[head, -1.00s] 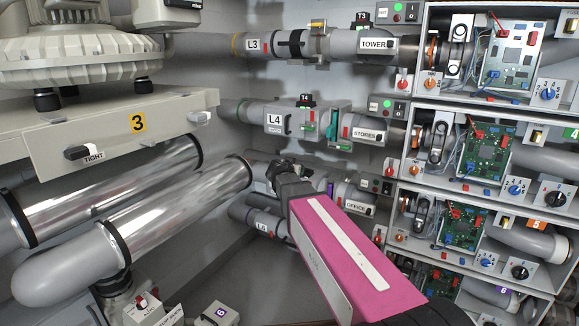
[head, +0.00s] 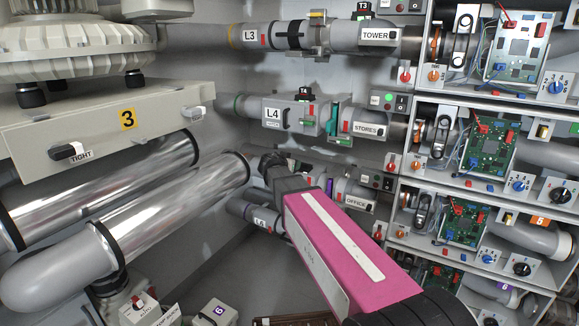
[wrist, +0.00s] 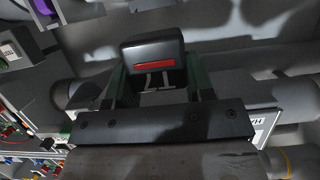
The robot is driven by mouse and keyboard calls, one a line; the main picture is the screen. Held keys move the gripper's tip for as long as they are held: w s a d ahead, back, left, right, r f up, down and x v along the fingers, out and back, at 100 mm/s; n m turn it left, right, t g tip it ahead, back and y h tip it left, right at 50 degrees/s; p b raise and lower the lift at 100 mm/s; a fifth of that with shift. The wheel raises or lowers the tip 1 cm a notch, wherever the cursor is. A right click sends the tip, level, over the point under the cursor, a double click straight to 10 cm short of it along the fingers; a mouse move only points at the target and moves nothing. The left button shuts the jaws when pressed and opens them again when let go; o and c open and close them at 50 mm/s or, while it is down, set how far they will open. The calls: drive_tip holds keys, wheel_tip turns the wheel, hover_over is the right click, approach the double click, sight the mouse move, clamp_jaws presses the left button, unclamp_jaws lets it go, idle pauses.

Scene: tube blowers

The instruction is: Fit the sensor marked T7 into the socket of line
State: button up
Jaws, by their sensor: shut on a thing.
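My gripper (wrist: 156,85) is shut on a dark grey block-shaped sensor (wrist: 152,52) with a red stripe. In the wrist view its white mark is partly hidden by the gripper and appears upside down; it looks like T7. In the head view my gripper (head: 270,162) is the dark end beyond my pink arm link, in front of the lower pipes; the sensor cannot be made out there. Line L3 (head: 270,37) and line L4 (head: 290,115) run along the back wall. The pipe labelled OFFICE (head: 350,196) is partly hidden behind my arm, and its socket cannot be seen.
Sensors T3 (head: 362,10) and T4 (head: 304,93) stand on the upper lines. Shelves with circuit boards (head: 490,145) and knobs fill the right. Box 3 (head: 110,120) and shiny pipes (head: 170,215) stand at left. Another pipe, L6 (head: 258,221), lies low behind my arm.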

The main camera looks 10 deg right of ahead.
drive_tip(key=shift+w+d, duration=1.05)
drive_tip(key=shift+w, duration=0.45)
drive_tip(key=shift+w+d, duration=1.1)
drive_tip(key=shift+w, duration=0.35)
drive_tip(key=shift+w+d, duration=1.05)
drive_tip(key=shift+w, duration=0.45)
drive_tip(key=shift+f, duration=1.2)
drive_tip(key=shift+f, duration=0.3)
drive_tip(key=o, duration=0.9)
drive_tip(key=shift+o, duration=0.4)
drive_tip(key=shift+s+a+r, duration=0.15)
drive_tip(key=shift+s+a, duration=0.05)
drive_tip(key=shift+s, duration=0.15)
drive_tip(key=v, duration=1)
